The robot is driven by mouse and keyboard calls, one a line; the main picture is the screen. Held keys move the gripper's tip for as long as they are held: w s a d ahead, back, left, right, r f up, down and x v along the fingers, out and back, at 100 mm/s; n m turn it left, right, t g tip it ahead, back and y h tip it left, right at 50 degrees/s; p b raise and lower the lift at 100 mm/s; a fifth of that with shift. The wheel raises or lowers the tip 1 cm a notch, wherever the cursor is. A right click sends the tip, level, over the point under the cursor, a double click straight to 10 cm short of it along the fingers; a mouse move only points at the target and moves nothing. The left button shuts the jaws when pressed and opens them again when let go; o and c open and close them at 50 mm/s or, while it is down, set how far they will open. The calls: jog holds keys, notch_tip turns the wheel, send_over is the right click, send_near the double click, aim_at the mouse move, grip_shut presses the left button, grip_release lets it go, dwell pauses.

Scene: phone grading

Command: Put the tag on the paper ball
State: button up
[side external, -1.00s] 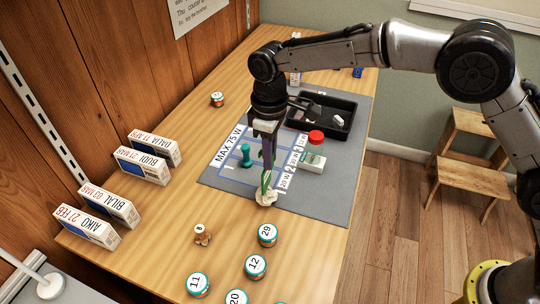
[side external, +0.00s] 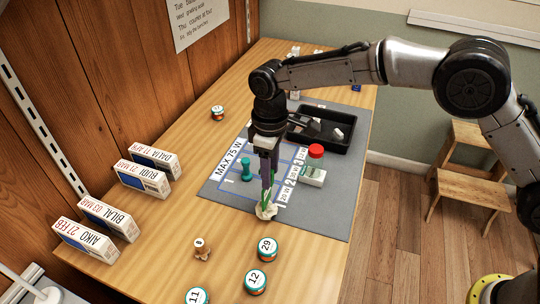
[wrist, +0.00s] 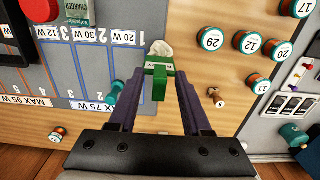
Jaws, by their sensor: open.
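The paper ball (side external: 265,212) is a crumpled white lump at the near edge of the grey mat. It also shows in the wrist view (wrist: 160,48), just beyond my fingertips. The tag (wrist: 159,84) is green with a pale lettered strip and stands between my fingers, overlapping the ball's near side. In the side view only thin green parts of it show, right above the ball; whether it touches the ball is unclear. My gripper (wrist: 161,76) points down over the ball with its fingers apart on either side of the tag. It also shows in the side view (side external: 268,186).
A teal pawn-like piece (side external: 246,170) and a white box with a red-capped item (side external: 314,170) stand on the mat (side external: 325,215). A black tray (side external: 345,118) is behind. Numbered jars (side external: 267,249) and a small brown figure (side external: 202,248) stand nearer. Labelled boxes (side external: 108,218) line the left.

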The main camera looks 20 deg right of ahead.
notch_tip(320, 180, up, 12)
dwell(0.4)
jog(key=s+d+r+m+t, duration=0.1)
jog(key=s+d+r+m, duration=0.1)
jog(key=s+d+r, duration=0.55)
jog(key=s+d+r+m+t, duration=0.2)
jog(key=s+d, duration=0.2)
jog(key=d, duration=0.7)
jog(key=s+d+f+m+t, duration=0.1)
jog(key=s+d+f, duration=0.3)
jog(key=s, duration=0.5)
jog(key=s+d+f+m+t, duration=0.1)
jog(key=s+d+f+m, duration=0.3)
jog(key=s, duration=0.6)
jog(key=shift+d+t, duration=0.3)
jog(key=shift+d, duration=0.7)
